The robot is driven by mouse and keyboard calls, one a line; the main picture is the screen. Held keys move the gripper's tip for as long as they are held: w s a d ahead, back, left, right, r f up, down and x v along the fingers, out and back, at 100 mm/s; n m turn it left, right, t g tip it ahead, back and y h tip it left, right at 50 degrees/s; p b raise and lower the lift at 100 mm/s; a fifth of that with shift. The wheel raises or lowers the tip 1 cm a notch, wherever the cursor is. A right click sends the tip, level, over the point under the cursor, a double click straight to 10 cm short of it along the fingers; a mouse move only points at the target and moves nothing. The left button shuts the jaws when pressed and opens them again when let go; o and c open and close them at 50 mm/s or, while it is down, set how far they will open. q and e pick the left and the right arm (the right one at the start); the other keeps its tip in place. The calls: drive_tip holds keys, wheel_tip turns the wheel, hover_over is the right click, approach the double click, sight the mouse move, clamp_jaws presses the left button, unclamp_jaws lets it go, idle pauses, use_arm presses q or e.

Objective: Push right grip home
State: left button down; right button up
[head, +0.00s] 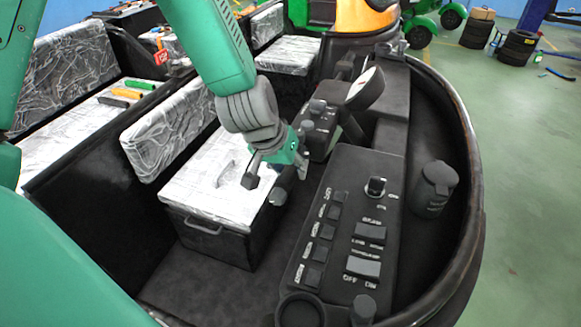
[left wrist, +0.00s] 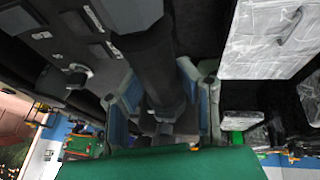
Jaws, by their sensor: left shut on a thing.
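My left gripper (head: 275,172) reaches down over the driver's area beside the dark dashboard. In the left wrist view, its two grey-blue fingers (left wrist: 165,105) stand on either side of a thick dark cylindrical bar (left wrist: 148,65), and it is shut on this bar. My right gripper is not in view.
A black dashboard (head: 345,225) with labelled switches lies right of the gripper. A plastic-wrapped seat (head: 215,185) on a black box is at left. A dark curved rim (head: 470,200) bounds the cab. A black capped cylinder (head: 434,188) stands inside it. Open green floor (head: 530,190) lies beyond.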

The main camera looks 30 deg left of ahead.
use_arm(q)
drive_tip(key=shift+w+a+r, duration=0.2)
drive_tip(key=shift+w, duration=0.6)
drive_tip(key=shift+w+a+f, duration=0.1)
drive_tip(key=shift+w+f, duration=0.05)
drive_tip(key=shift+w, duration=0.1)
drive_tip(key=c, duration=1.6)
unclamp_jaws()
drive_tip(key=shift+s, duration=0.1)
drive_tip(key=o, duration=0.4)
drive_tip(key=shift+o, duration=0.2)
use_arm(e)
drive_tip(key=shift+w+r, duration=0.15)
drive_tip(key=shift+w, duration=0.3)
